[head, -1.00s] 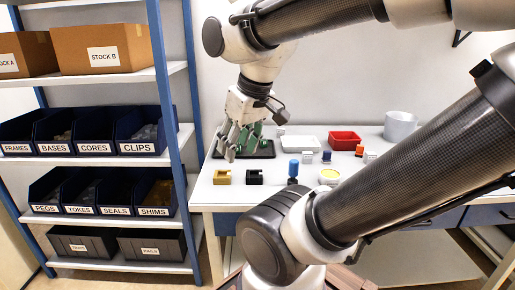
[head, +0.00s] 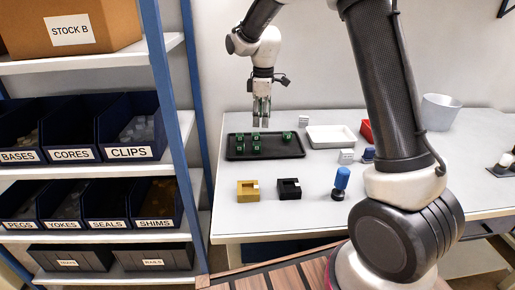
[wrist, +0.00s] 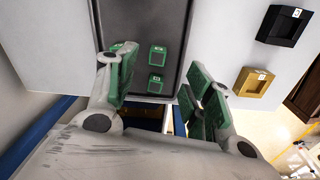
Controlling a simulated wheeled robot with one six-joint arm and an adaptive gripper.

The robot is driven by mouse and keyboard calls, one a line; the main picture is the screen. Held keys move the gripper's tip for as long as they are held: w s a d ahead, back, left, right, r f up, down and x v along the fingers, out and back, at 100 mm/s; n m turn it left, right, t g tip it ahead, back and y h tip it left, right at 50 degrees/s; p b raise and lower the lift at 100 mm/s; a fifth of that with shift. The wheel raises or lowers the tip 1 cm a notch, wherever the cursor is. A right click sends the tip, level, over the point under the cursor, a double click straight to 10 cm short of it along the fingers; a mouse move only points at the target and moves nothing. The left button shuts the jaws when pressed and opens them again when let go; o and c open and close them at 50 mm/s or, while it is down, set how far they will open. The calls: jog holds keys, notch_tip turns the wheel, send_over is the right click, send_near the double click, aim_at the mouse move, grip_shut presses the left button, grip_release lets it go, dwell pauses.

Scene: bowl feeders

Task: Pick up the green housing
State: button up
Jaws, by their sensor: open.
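Several small green housings stand on a dark tray (head: 275,152). A group sits on its left half, with one front housing (head: 255,149) near the middle, and another housing (head: 287,136) stands apart to the right. My gripper (head: 261,122) is open and empty, pointing down above the back middle of the tray. In the wrist view, my gripper (wrist: 160,75) has its green-padded fingers spread. Two housings, one upper (wrist: 157,54) and one lower (wrist: 155,84), show between the fingers. The left finger partly hides another green shape.
A gold block (head: 248,190), a black block (head: 289,189) and a blue-topped peg (head: 341,182) stand in front of the tray. A white tray (head: 332,138) and a red bin (head: 366,130) are to the right. A shelf of labelled bins (head: 130,125) is at left.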

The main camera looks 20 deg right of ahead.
jog(key=n, duration=0.1)
send_over(255, 143)
jog(key=f, duration=0.4)
jog(key=shift+w+d+f, duration=0.1)
jog(key=shift+w+f, duration=0.05)
jog(key=shift+w, duration=0.2)
jog(key=f, duration=0.7)
jog(key=shift+s+f, duration=0.2)
jog(key=shift+s, duration=0.2)
jog(key=shift+c, duration=0.4)
jog(key=c, duration=0.9)
